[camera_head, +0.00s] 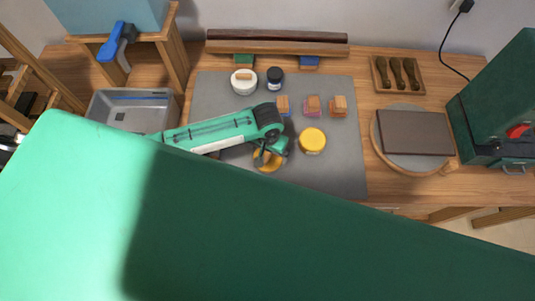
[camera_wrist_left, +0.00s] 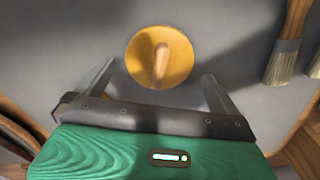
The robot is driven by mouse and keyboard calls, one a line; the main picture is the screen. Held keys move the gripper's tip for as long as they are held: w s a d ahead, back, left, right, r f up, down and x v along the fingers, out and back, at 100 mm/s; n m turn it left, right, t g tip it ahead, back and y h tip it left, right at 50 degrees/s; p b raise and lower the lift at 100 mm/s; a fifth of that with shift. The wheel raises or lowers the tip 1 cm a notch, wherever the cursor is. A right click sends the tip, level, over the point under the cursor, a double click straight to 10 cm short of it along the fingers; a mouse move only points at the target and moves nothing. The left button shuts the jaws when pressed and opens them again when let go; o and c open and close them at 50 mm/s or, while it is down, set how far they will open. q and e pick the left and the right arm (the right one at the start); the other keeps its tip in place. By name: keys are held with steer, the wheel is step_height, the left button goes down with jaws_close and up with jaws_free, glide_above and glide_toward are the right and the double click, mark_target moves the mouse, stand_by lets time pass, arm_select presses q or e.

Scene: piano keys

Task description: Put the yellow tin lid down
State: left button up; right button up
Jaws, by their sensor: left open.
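The yellow tin lid (camera_wrist_left: 174,66) is a round disc with a wooden grip across its top. It lies on the grey mat (camera_head: 345,172), and in the head view it shows partly under my left gripper (camera_head: 266,157). In the left wrist view, my left gripper (camera_wrist_left: 159,72) is open, with its fingers apart on either side of the lid and clear of it. A round tin with a yellow top (camera_head: 312,139) stands on the mat to the right of the lid. My right gripper is not in view.
A white tin (camera_head: 244,87), a dark jar (camera_head: 275,79) and several wood-topped blocks (camera_head: 312,103) stand behind on the mat. A brush (camera_wrist_left: 284,60) lies right of the lid in the wrist view. A large green surface hides the front of the head view.

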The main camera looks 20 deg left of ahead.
mark_target(268, 155)
arm_select(q)
step_height(268, 155, up, 9)
steer(key=b, duration=0.1)
steer(key=shift+f, duration=0.1)
stand_by(0.6)
